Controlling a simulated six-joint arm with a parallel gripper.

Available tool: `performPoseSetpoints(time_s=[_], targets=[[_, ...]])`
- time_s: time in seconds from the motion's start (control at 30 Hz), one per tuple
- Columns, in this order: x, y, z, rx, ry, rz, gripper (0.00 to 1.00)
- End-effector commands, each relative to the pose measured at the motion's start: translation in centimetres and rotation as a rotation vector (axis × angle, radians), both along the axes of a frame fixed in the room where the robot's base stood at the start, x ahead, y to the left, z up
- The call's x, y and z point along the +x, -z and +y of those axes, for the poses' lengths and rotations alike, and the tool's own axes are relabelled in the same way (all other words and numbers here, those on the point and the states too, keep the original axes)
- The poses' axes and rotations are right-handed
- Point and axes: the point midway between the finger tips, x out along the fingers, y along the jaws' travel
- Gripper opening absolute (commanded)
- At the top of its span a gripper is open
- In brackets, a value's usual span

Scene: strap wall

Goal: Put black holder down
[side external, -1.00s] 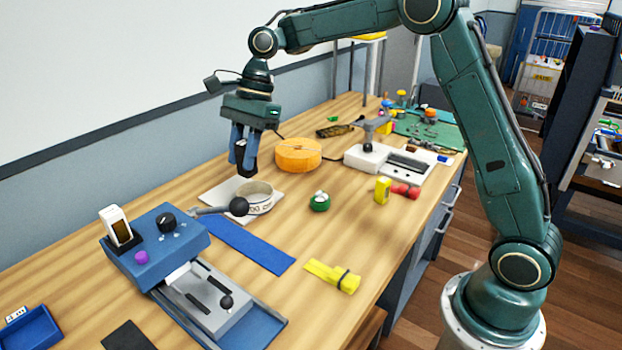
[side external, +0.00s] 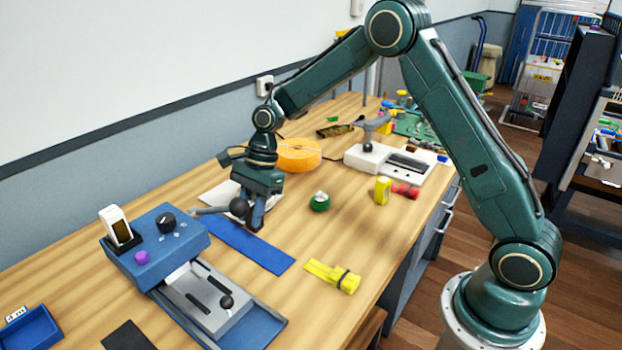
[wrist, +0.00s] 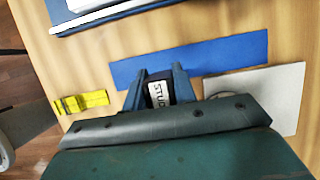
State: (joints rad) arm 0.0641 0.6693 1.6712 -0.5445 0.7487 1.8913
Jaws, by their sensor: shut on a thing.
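My gripper (side external: 256,222) is low over the bench, beside the upper end of the blue strip (side external: 265,251). In the wrist view the gripper (wrist: 158,78) is shut on the black holder (wrist: 158,101), which has a white label reading roughly "STUD". The holder sits between the two blue-grey fingers, close to the edge of the blue strip (wrist: 195,60). In the side view the fingers mostly hide the holder. I cannot tell whether its underside touches the bench.
A blue machine (side external: 150,250) with a ball-ended lever (side external: 239,206) stands close left of my gripper. A white sheet (side external: 216,196) lies behind it, partly hidden.

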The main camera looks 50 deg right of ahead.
Motion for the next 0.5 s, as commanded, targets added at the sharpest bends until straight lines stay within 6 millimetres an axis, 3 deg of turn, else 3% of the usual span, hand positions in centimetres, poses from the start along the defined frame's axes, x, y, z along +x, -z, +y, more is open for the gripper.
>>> performPoseSetpoints(time_s=[0.17, 0.5], targets=[[0.0, 0.3, 0.0, 0.000, 0.000, 0.001, 0.02], [-0.1, 3.7, 0.0, 0.000, -0.001, 0.003, 0.02]])
